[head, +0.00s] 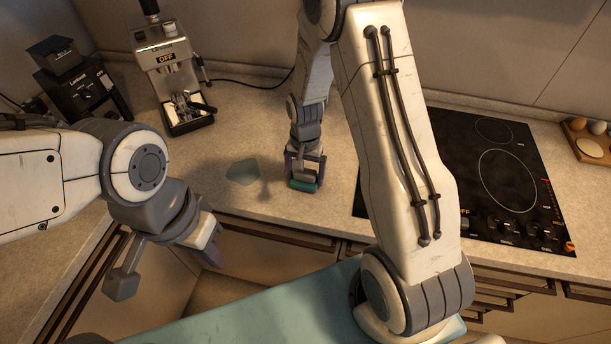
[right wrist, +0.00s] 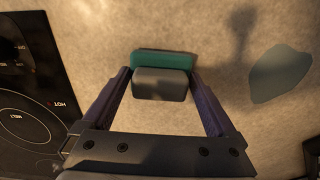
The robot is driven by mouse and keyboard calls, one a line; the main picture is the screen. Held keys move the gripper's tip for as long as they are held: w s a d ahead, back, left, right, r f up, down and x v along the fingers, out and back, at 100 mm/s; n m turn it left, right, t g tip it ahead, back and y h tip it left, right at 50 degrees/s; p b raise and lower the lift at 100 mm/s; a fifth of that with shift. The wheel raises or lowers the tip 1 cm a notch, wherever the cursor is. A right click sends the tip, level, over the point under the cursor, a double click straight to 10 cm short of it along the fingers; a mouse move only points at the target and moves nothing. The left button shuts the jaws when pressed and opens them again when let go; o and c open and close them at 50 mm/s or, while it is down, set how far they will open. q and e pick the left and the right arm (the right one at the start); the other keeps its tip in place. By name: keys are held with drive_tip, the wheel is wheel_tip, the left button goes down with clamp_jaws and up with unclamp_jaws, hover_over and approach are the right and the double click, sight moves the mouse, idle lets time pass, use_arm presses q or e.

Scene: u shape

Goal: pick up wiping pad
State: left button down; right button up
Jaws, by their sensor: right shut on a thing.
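The wiping pad (head: 303,186) is a small block with a teal-green layer and a grey body. The right wrist view shows the pad (right wrist: 164,60) between the fingertips (right wrist: 161,82). I cannot tell whether the pad touches the counter. My left gripper (head: 211,253) hangs at the left, in front of the counter edge, away from the pad; its finger opening is not clear.
A flat grey-green patch (head: 243,171) lies on the counter left of the pad. A black cooktop (head: 490,180) is on the right. A coffee machine (head: 172,80) and a black grinder (head: 82,85) stand at back left. Eggs (head: 597,127) sit at far right.

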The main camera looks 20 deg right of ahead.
sight(305, 171)
drive_tip(key=shift+r, duration=0.45)
wheel_tip(305, 171, up, 3)
drive_tip(key=shift+f+b, duration=0.1)
drive_tip(key=shift+b, duration=0.5)
drive_tip(key=s+d+r+b, duration=0.2)
drive_tip(key=s+d+r, duration=0.4)
drive_tip(key=s, duration=0.4)
drive_tip(key=shift+r, duration=0.4)
drive_tip(key=shift+d, duration=0.1)
